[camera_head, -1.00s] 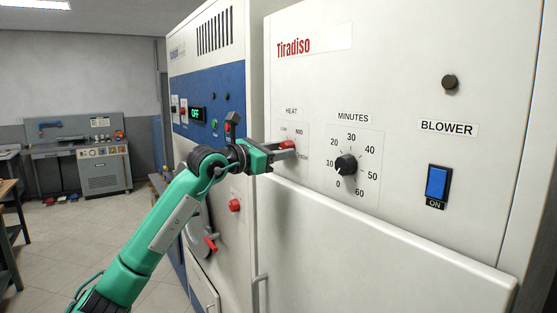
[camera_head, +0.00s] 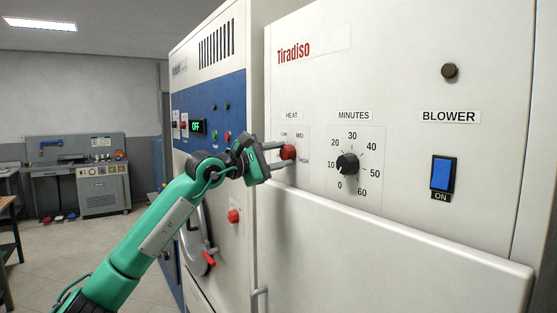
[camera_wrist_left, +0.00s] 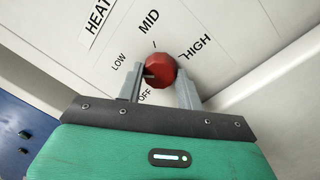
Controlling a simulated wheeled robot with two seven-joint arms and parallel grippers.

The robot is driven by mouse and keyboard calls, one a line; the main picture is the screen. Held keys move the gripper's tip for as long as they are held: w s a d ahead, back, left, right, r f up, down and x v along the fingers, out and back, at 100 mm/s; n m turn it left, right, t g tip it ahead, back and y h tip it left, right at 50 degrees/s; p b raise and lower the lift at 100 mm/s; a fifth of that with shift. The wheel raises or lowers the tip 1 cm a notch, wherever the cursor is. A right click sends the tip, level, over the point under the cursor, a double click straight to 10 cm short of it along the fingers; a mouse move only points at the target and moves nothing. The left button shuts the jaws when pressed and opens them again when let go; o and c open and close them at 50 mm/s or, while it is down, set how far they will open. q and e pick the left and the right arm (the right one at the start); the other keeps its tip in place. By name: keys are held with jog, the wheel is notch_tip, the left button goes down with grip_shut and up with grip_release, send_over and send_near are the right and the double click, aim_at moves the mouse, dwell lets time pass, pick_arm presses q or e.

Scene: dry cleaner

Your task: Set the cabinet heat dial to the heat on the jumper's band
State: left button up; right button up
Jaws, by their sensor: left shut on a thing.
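The red heat dial (camera_head: 288,152) is on the white cabinet panel (camera_head: 400,60), under the HEAT label (camera_head: 291,116). My left gripper (camera_head: 285,155) is shut on it, one finger above and one below in the head view. In the left wrist view the dial (camera_wrist_left: 160,70) sits between the two grey fingers (camera_wrist_left: 160,82). Around it are OFF, LOW, MID and HIGH marks. A short dark mark shows on the dial's left side, towards LOW and OFF, but I cannot tell its exact setting. The jumper and its band are not in view. My right gripper is not in view.
Right of the heat dial are the black minutes dial (camera_head: 347,164) and the blue blower switch (camera_head: 442,173), marked ON. A blue-fronted machine (camera_head: 215,100) with an OFF display stands at left.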

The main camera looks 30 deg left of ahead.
pick_arm(q)
jog(key=shift+m, duration=0.5)
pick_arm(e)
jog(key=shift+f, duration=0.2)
pick_arm(q)
jog(key=o, duration=1)
jog(key=shift+s+a+f+b, duration=0.15)
jog(key=shift+s+b, duration=0.15)
jog(key=shift+b, duration=0.05)
jog(key=r+b+v, duration=0.1)
jog(key=b+v, duration=0.5)
jog(key=v, duration=0.7)
jog(key=shift+f, duration=0.45)
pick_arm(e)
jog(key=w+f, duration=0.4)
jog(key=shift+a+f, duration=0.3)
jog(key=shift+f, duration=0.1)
